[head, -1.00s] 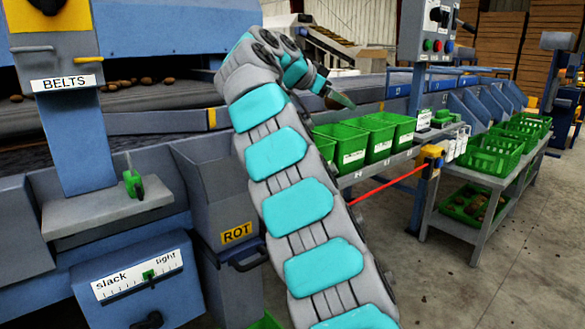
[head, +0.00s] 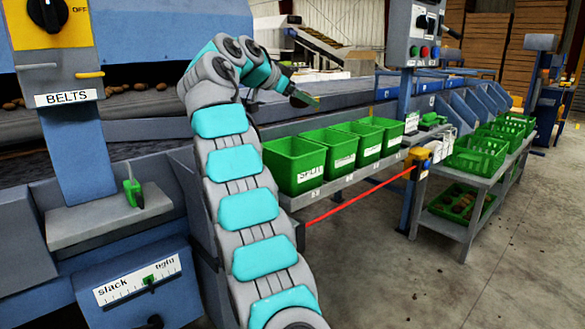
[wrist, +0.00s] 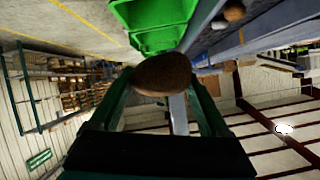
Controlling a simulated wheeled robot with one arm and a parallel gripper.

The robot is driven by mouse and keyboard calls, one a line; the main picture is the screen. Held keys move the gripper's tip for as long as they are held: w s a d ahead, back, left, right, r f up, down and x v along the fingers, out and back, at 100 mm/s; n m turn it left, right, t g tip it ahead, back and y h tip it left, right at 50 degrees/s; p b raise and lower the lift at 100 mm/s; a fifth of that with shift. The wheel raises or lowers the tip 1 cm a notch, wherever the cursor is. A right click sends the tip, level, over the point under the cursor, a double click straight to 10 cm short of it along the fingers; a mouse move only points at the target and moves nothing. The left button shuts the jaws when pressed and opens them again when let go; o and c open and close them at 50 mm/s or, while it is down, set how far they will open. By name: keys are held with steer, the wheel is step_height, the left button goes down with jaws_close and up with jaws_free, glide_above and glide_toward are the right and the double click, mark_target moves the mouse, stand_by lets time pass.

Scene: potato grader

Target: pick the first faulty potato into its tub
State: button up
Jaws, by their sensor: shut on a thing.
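My gripper (head: 305,98) is shut on a brown potato (wrist: 162,74), which sits between the two green fingers in the wrist view. In the head view the gripper is above and behind the row of green tubs, and the potato cannot be made out there. The nearest tub, labelled SPLIT (head: 294,178), stands at the left end of the row. Several more green tubs (head: 368,149) stand to its right, their labels too small to read. Green tubs (wrist: 162,12) also show beyond the potato in the wrist view.
A dark belt with loose potatoes (head: 141,85) runs behind my arm. A red cord (head: 360,194) stretches below the tub shelf to a yellow switch (head: 418,156). A bench with green crates (head: 476,154) stands at the right.

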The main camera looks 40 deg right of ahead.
steer(key=shift+w+a+f, duration=0.15)
steer(key=shift+w+f, duration=0.1)
steer(key=shift+w, duration=0.15)
steer(key=shift+w+a+f, duration=0.1)
steer(key=shift+f, duration=0.05)
steer(key=shift+f, duration=0.9)
steer(key=shift+f+b, duration=1.5)
steer(key=shift+f, duration=0.55)
steer(key=o, duration=1.2)
steer(key=shift+o, duration=0.2)
steer(key=shift+a, duration=0.1)
steer(key=w+v, duration=0.1)
steer(key=v, duration=0.6)
steer(key=shift+s+a+r, duration=0.2)
steer(key=shift+s+a, duration=0.1)
steer(key=shift+s, duration=0.2)
